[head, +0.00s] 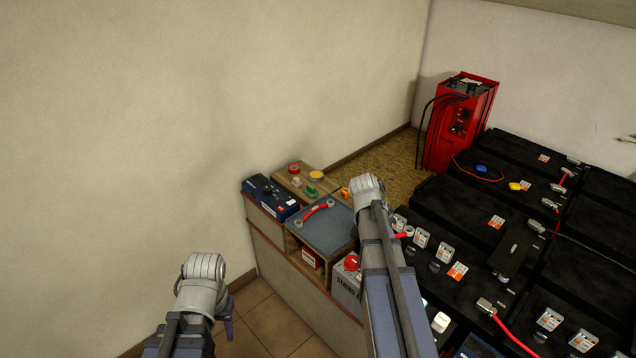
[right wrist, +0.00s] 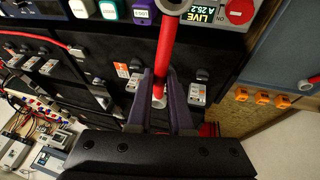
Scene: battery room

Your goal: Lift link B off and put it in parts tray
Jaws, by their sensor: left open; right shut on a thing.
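A red link with pale metal ends (right wrist: 166,48) is between the purple fingers of my right gripper (right wrist: 162,98) in the right wrist view. The gripper is shut on it, above the black battery tops; no letter shows on it. In the head view my right arm hides most of that gripper. The parts tray, seemingly the blue-grey panel (head: 336,240), lies on the bench left of my right arm, with another red link (head: 316,211) on it. My left gripper (head: 228,322) is open and empty at the lower left, over the floor, away from the bench.
Black batteries (head: 450,205) with red cables fill the right side. A red charger (head: 462,122) stands behind them. A blue box (head: 270,196) and coloured caps (head: 312,190) sit beside the tray. The floor at lower left is clear.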

